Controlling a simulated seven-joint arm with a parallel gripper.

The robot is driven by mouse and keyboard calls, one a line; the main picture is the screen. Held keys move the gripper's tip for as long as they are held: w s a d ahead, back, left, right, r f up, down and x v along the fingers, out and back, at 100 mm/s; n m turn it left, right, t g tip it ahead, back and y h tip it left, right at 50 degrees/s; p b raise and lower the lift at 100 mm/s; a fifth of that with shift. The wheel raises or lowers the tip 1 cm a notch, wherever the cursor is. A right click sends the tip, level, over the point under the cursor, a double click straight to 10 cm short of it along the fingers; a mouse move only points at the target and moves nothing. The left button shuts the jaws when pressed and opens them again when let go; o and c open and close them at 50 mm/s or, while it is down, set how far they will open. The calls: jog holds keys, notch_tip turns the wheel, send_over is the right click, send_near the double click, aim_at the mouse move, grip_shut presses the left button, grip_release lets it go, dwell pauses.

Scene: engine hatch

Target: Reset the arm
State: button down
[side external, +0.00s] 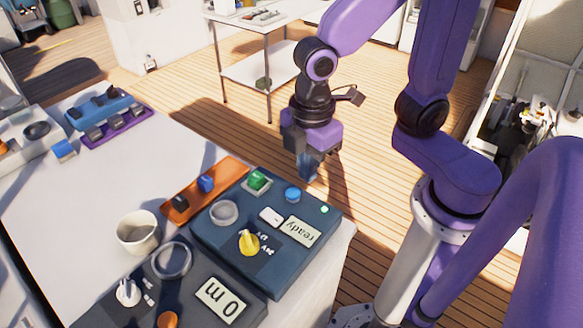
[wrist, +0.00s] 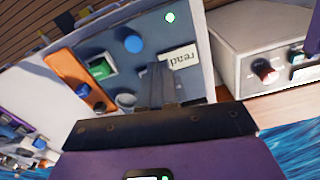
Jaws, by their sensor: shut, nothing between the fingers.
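My gripper (side external: 309,172) is shut and empty. In the side external view it points down beside the far right corner of the white table, close to the dark blue control box. In the wrist view the shut fingers (wrist: 156,75) overlap the picture of that box. The control box (side external: 280,262) carries a green button (side external: 258,181), a blue button (side external: 292,194), a yellow knob (side external: 249,243) and a small screen (side external: 301,232) reading "ready". A small light (side external: 324,209) on it glows green. The gripper appears apart from the box.
A side table (side external: 268,74) stands behind. Wooden floor lies between.

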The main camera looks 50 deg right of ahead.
jog(key=s+d+r+m, duration=0.2)
jog(key=s+d+m, duration=0.1)
jog(key=s+d, duration=0.5)
jog(key=shift+d, duration=0.75)
